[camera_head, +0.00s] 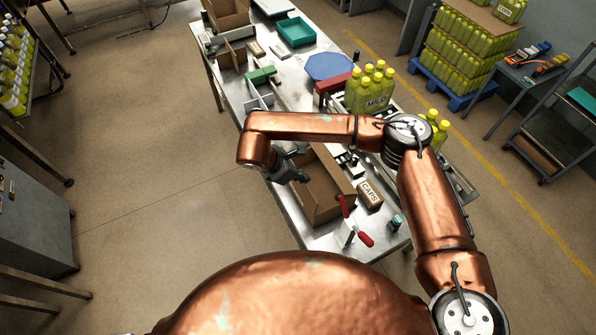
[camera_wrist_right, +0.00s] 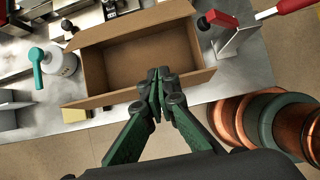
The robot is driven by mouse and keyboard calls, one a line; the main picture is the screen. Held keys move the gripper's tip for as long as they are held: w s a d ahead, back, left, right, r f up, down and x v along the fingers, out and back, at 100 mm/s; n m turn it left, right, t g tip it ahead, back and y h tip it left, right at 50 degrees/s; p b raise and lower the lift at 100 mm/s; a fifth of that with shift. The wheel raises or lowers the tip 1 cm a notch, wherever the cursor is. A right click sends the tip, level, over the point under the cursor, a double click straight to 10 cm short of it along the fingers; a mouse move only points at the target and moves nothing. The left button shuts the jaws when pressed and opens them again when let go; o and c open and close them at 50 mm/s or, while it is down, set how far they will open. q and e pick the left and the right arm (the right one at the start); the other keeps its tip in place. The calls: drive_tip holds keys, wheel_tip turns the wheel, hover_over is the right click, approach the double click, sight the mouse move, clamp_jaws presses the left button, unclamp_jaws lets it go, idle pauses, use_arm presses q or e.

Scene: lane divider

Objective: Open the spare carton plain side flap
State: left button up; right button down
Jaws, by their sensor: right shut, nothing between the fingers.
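The brown carton (camera_head: 322,208) stands on the near part of the steel bench, and its inside shows from above. In the right wrist view the carton (camera_wrist_right: 120,62) looks empty, with a narrow cardboard strip, probably a flap, along its near long side (camera_wrist_right: 100,99). I cannot tell which flap is the plain one. My right gripper (camera_head: 302,176) is at the carton's left side in the head view. In the wrist view its green fingers (camera_wrist_right: 159,74) are shut and empty, with the tips over the near long side. I cannot tell whether they touch it. My left gripper is out of view.
A red-handled clamp (camera_head: 355,226) and a CAPS box (camera_head: 370,195) stand close to the carton's right. Yellow-green bottles (camera_head: 372,92), a blue octagonal plate (camera_head: 330,66) and a teal tray (camera_head: 295,32) are farther along the bench. The floor left of the bench is clear.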

drive_tip(key=w+d+f+p, duration=0.3)
drive_tip(key=d+f+p, duration=0.2)
drive_tip(key=d+f, duration=0.3)
drive_tip(key=shift+w+d, duration=0.25)
drive_tip(key=shift+d, duration=0.05)
idle(0.3)
